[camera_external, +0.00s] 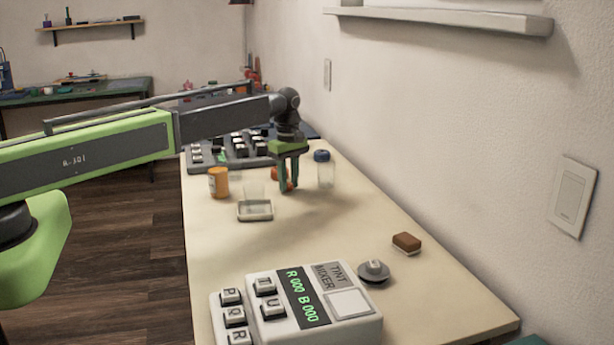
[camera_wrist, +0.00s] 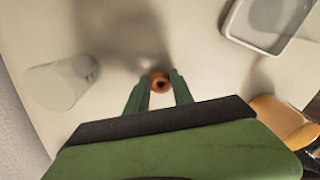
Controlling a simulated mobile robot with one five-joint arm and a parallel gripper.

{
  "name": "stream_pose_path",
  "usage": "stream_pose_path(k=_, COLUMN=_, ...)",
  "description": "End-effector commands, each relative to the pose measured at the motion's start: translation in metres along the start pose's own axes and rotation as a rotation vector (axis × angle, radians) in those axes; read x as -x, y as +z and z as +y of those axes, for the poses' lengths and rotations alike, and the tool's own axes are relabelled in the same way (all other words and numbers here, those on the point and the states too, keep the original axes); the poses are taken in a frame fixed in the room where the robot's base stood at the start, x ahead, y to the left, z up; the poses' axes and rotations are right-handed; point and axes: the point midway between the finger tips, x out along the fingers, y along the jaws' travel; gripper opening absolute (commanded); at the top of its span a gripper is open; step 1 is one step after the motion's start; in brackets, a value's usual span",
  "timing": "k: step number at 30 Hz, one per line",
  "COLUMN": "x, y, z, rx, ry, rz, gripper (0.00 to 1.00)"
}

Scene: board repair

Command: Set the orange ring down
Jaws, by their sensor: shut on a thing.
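My gripper is shut on the ring. I cannot tell whether the ring touches the table.
A clear jar with a blue lid (camera_external: 325,170) stands right of my gripper, an orange bottle (camera_external: 218,182) to the left. A shallow tray (camera_external: 255,211) lies in front. The tint mixer (camera_external: 315,305) is nearer, with a brown block (camera_external: 407,242) beyond it. The middle of the table is clear.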

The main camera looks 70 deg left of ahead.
Motion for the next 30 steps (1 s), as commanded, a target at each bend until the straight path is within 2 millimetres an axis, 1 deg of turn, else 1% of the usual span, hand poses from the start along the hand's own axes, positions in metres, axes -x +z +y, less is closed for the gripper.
stream_pose_path(k=3, x=-0.005, y=0.0, z=0.0, rx=0.0, ry=0.0, rz=0.0, gripper=0.0)
stream_pose_path(k=4, x=-0.004, y=0.0, z=0.0, rx=0.0, ry=0.0, rz=0.0, gripper=0.31)
stream_pose_path(k=8, x=-0.003, y=0.0, z=0.0, rx=0.0, ry=0.0, rz=0.0, gripper=0.48)
stream_pose_path(k=9, x=-0.003, y=0.0, z=0.0, rx=0.0, ry=0.0, rz=0.0, gripper=0.5)
stream_pose_path(k=17, x=-0.003, y=0.0, z=0.0, rx=0.0, ry=0.0, rz=0.0, gripper=0.5)
stream_pose_path(k=20, x=0.001, y=0.0, z=0.0, rx=0.0, ry=0.0, rz=0.0, gripper=0.5)
stream_pose_path(k=23, x=0.011, y=0.0, z=0.0, rx=0.0, ry=0.0, rz=0.0, gripper=0.5)
stream_pose_path(k=26, x=0.028, y=0.0, z=0.0, rx=0.0, ry=0.0, rz=0.0, gripper=0.5)
stream_pose_path(k=30, x=0.059, y=0.0, z=0.0, rx=0.0, ry=0.0, rz=0.0, gripper=0.5)
